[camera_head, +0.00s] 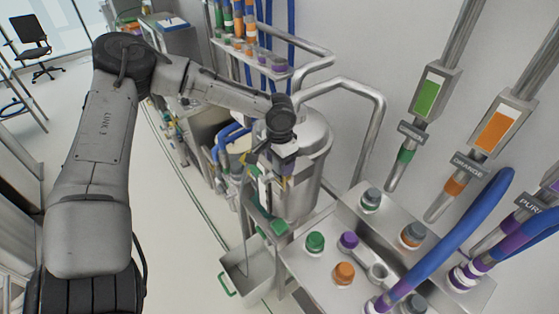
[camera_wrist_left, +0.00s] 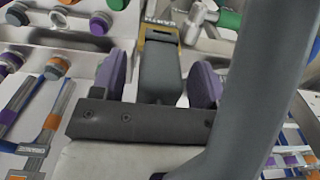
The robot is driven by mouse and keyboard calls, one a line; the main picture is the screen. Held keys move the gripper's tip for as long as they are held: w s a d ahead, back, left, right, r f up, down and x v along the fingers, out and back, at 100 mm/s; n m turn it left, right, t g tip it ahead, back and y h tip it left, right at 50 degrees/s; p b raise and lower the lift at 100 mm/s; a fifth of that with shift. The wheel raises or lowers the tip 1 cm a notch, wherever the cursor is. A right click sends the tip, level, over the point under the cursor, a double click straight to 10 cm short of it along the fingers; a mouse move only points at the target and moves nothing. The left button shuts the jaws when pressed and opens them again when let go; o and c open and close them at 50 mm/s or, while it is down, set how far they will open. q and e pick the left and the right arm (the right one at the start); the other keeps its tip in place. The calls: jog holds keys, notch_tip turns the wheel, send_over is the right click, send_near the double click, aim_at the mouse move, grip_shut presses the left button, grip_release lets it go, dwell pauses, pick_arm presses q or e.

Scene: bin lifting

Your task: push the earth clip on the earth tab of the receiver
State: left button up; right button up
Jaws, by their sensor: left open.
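My left arm reaches over to the steel receiver vessel (camera_head: 309,180), and my left gripper (camera_head: 268,188) hangs beside its near-left side, small and partly hidden there. In the left wrist view the left gripper (camera_wrist_left: 158,82) is open, with a purple finger on each side of a grey block (camera_wrist_left: 160,72). Gaps show between the block and both fingers. Just beyond it is a yellow-framed part with an EARTH label (camera_wrist_left: 160,33). I cannot tell clip from tab here, or whether they touch. My right gripper is not in view.
A steel panel with coloured caps (camera_head: 315,242) and a blue hose (camera_head: 450,230) stands at the lower right. Labelled pipes (camera_head: 425,105) rise behind it. A bent steel rail (camera_head: 370,130) stands behind the vessel. A grey bin (camera_head: 248,272) is below the gripper. Floor (camera_head: 185,240) is clear at left.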

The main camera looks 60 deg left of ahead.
pick_arm(q)
jog(key=shift+r, duration=0.1)
notch_tip(320, 180, up, 14)
jog(key=b, duration=0.1)
dwell(0.6)
dwell(0.5)
